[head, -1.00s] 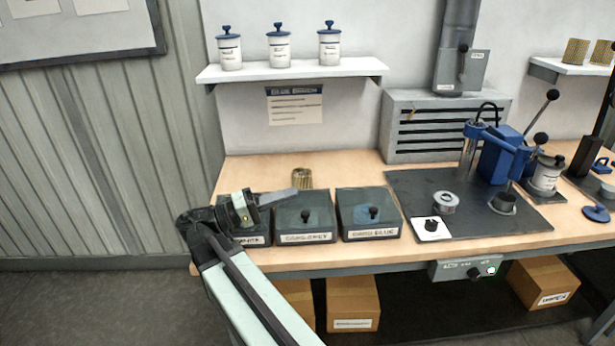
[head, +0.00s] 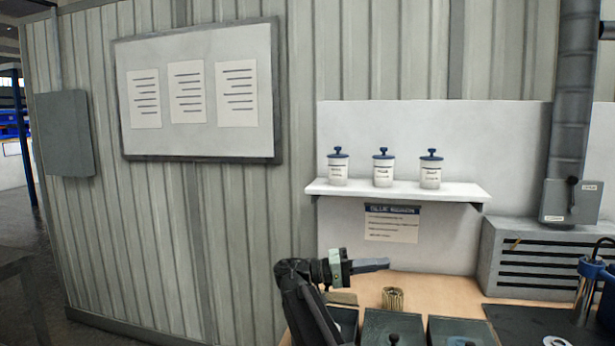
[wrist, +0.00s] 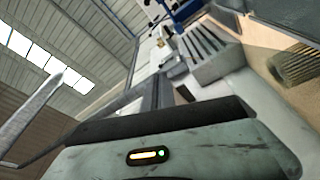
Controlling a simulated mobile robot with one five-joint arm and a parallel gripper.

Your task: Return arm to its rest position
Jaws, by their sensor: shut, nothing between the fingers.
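My gripper (head: 372,265) shows in the head view, reaching to the right from my folded arm above the left end of the workbench (head: 450,290). It is shut and empty. A pleated tan filter cartridge (head: 393,298) stands on the bench below and to the right of the gripper, apart from it. A pleated cartridge also shows in the wrist view (wrist: 297,66) at the right edge.
Dark lidded boxes (head: 392,328) stand along the bench front. A white shelf (head: 400,192) with three blue-lidded canisters (head: 383,168) hangs above. A grey vented unit (head: 540,260) stands at right. A framed board (head: 200,150) hangs on the corrugated wall.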

